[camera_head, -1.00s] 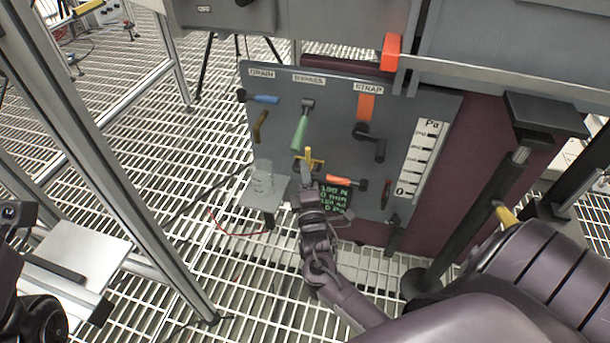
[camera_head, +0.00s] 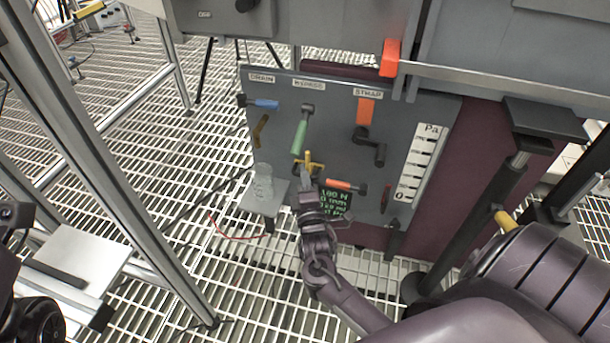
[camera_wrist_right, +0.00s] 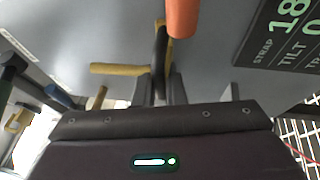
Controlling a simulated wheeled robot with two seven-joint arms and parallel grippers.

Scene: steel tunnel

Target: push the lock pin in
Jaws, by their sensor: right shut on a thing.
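The lock pin appears to be the yellow cross-shaped handle (camera_head: 308,161) low on the grey panel (camera_head: 275,130), left of the orange-gripped lever (camera_head: 346,186). In the right wrist view its yellow bar (camera_wrist_right: 118,69) lies across and beyond my fingers. My right gripper (camera_head: 305,176) is at this handle from below, and it is shut on it. The wrist view shows its grey fingers (camera_wrist_right: 160,88) on either side of the handle's middle. The pin's shaft and its hole are hidden. My left gripper cannot be made out; only dark arm parts show at the left edge.
The panel carries a blue lever (camera_head: 262,103), a green lever (camera_head: 300,135) and a black crank (camera_head: 370,150). A clear beaker (camera_head: 263,183) stands on a small shelf left of my right gripper. A dark display (camera_head: 335,203) sits beside my right wrist. A metal post stands at left.

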